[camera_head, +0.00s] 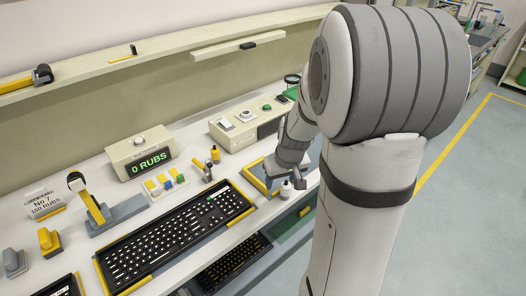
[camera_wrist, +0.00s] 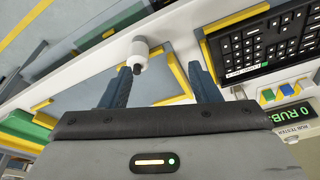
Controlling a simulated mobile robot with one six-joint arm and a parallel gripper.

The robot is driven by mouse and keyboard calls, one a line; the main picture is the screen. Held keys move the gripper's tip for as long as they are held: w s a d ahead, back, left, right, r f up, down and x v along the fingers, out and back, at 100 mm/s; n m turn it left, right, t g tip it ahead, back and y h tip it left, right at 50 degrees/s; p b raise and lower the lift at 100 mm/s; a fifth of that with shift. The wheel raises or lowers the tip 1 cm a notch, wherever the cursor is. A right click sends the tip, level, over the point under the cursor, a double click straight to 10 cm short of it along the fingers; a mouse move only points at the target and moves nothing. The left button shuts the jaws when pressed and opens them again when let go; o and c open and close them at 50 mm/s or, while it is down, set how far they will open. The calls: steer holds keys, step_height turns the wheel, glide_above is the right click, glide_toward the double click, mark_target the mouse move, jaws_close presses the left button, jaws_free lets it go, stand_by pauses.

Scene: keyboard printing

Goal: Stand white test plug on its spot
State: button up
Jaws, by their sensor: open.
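The white test plug (camera_head: 285,190) is a small white cylinder with a dark tip, near the front edge of the white bench. It also shows in the wrist view (camera_wrist: 141,48), just beyond the fingertips and closer to the left finger. My gripper (camera_wrist: 160,70) is open and empty, its two dark blue fingers spread apart. In the head view my gripper (camera_head: 287,176) hangs low beside the plug, partly covered by my arm. I cannot tell which mark is the plug's spot.
A yellow-edged grey-blue mat (camera_head: 253,181) lies beside the plug. A black keyboard (camera_head: 172,238) in a yellow-ended tray is to the left. A lower shelf holds another keyboard (camera_head: 235,262).

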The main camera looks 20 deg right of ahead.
mark_target(286, 184)
steer(key=shift+w+d+f+p, duration=0.25)
steer(key=shift+w+d+f, duration=0.4)
steer(key=shift+f, duration=0.75)
steer(key=shift+w+d+f+p, duration=0.25)
steer(key=shift+w+d+f, duration=0.35)
steer(key=shift+f, duration=0.75)
steer(key=shift+w+d+f+p, duration=0.25)
steer(key=shift+w+d+f, duration=0.4)
steer(key=shift+f, duration=0.75)
steer(key=shift+a, duration=0.1)
steer(key=c, duration=1.2)
steer(key=shift+o, duration=0.2)
steer(key=shift+r, duration=0.15)
